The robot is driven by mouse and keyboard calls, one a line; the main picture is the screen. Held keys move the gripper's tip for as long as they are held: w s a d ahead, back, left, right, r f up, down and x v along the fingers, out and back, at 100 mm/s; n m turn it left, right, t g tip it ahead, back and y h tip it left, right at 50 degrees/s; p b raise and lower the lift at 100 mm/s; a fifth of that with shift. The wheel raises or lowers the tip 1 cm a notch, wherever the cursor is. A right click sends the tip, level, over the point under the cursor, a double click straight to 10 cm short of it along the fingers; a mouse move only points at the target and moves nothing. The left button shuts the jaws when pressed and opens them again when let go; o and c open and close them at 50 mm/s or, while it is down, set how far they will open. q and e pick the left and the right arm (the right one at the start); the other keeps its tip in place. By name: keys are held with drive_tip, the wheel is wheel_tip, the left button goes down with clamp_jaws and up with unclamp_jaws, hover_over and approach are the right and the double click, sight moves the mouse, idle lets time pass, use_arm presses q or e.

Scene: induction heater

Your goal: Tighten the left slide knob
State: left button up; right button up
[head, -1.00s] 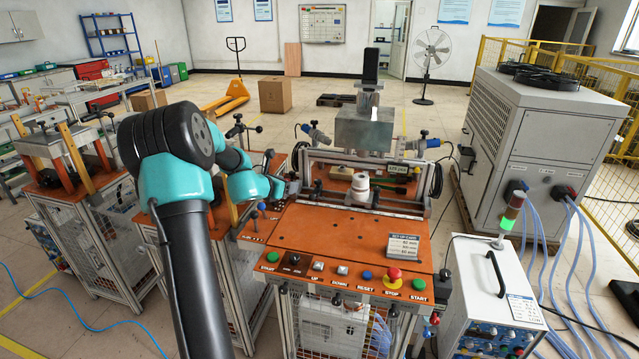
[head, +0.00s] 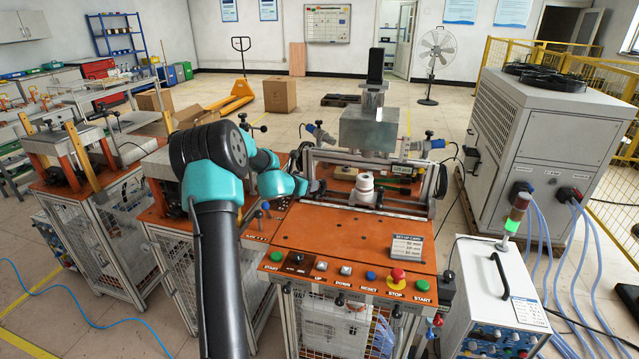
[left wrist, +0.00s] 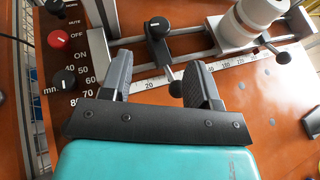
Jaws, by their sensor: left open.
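In the head view my left gripper (head: 314,187) is at the left end of the rail, where the knob is too small to make out. My right gripper is not in view.
A white cylinder (head: 364,187) stands at the rail, right of my gripper; it also shows in the left wrist view (left wrist: 246,20). A printed scale (left wrist: 145,85) runs along the rail. Red and black dials (left wrist: 60,40) lie left. The orange bench top (head: 335,232) in front is mostly clear.

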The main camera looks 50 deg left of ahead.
sight(321, 182)
use_arm(q)
drive_tip(key=x, duration=0.8)
drive_tip(key=shift+c, duration=0.2)
drive_tip(key=c, duration=0.9)
drive_tip(key=shift+o, duration=0.2)
drive_tip(key=shift+a+m+h, duration=0.1)
drive_tip(key=shift+m+h, duration=0.4)
drive_tip(key=shift+h, duration=0.1)
drive_tip(key=m+h, duration=0.1)
drive_tip(key=h, duration=0.1)
drive_tip(key=m+h, duration=0.1)
drive_tip(key=m, duration=0.1)
drive_tip(key=shift+a+f+h, duration=0.1)
drive_tip(key=shift+a+h, duration=0.2)
drive_tip(key=shift+h, duration=0.1)
drive_tip(key=shift+w+a+m+g+h, duration=0.1)
drive_tip(key=shift+m+g+h, duration=0.4)
drive_tip(key=shift+m+h, duration=0.6)
drive_tip(key=shift+w+a+m+g+h, duration=0.1)
drive_tip(key=shift+m+g+h, duration=0.4)
drive_tip(key=shift+m+h, duration=0.55)
drive_tip(key=shift+a+m+g+h, duration=0.1)
drive_tip(key=shift+m+g+h, duration=0.5)
drive_tip(key=shift+m+h, duration=0.5)
